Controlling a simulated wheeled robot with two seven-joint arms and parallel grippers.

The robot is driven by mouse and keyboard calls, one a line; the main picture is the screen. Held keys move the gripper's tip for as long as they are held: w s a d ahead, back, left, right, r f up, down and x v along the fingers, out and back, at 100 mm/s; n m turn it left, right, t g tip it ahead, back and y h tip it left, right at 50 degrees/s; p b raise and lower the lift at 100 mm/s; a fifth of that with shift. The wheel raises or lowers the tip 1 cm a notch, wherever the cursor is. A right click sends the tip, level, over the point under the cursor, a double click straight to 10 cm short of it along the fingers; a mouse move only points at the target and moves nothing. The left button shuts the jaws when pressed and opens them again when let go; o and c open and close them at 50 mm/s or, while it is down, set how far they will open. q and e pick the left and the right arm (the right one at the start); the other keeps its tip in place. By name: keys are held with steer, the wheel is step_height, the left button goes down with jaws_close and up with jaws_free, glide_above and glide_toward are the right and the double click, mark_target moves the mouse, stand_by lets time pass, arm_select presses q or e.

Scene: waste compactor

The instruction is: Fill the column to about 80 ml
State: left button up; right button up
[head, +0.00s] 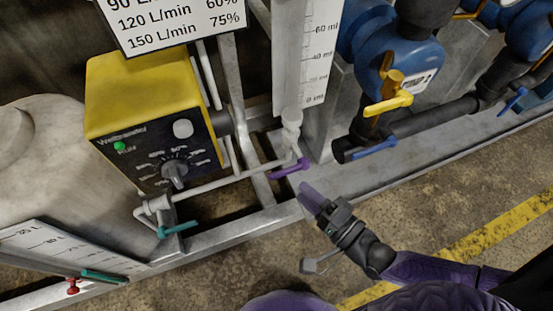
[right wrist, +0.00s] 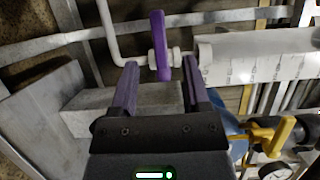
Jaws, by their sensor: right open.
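The column (head: 313,55) is a clear-walled tube with a white ml scale running from 0 up past 60 in the head view. Its top is cut off, and I cannot make out a liquid level. A purple valve handle (head: 289,168) sits on the white pipe just below the column. The handle also shows in the right wrist view (right wrist: 159,40), with the column (right wrist: 255,58) to its right. My right gripper (head: 308,197) is open and empty, just short of the purple handle. In the wrist view its fingers (right wrist: 160,72) point toward the handle, one on each side.
A yellow pump box (head: 150,95) with a knob (head: 175,172) and lit green lamp stands left. A teal valve handle (head: 178,229) is on the pipe below it. Yellow (head: 388,103) and blue (head: 374,149) handles sit right of the column. The metal frame edge (head: 235,230) runs in front.

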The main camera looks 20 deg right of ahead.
mark_target(283, 176)
steer(key=b+x, duration=0.2)
steer(key=x, duration=0.5)
steer(key=shift+w+a+f, duration=0.1)
steer(key=shift+c, duration=0.3)
steer(key=c, duration=0.5)
jaws_close()
arm_select(q)
steer(key=shift+x, duration=1.1)
steer(key=shift+s+d+r, duration=0.15)
steer(key=shift+s, duration=0.25)
steer(key=shift+w, duration=0.2)
steer(key=shift+w, duration=0.25)
